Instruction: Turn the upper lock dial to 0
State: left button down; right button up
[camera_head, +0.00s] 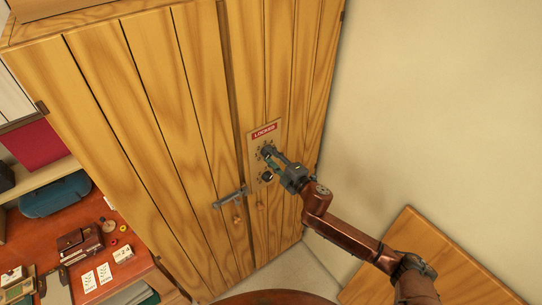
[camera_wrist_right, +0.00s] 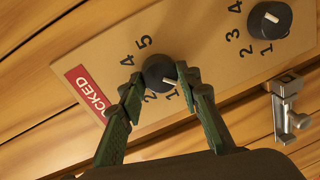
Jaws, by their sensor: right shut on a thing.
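The upper lock dial (camera_wrist_right: 157,68) is a dark round knob on a tan plate, on the side near the red label that reads LOCKED. My right gripper (camera_wrist_right: 160,78) has its green fingers on either side of the knob and is shut on it. The knob's white mark points toward the lower right, close to the 1; the 2, 4 and 5 also show, and other digits are hidden or unclear. In the head view my right gripper (camera_head: 274,158) reaches the plate from the right and partly covers the dial. My left gripper is not in view.
The lower dial (camera_wrist_right: 269,20), also seen in the head view (camera_head: 267,176), sits beside the held one. A metal latch (camera_head: 230,197) crosses the wooden doors' seam, near wooden knobs (camera_head: 237,219). A cluttered red-brown desk (camera_head: 90,212) stands left; a plain wall (camera_head: 430,100) is right.

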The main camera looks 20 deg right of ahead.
jog(key=shift+n, duration=0.3)
jog(key=o, duration=1.2)
jog(key=shift+c, duration=0.2)
jog(key=v, duration=1.2)
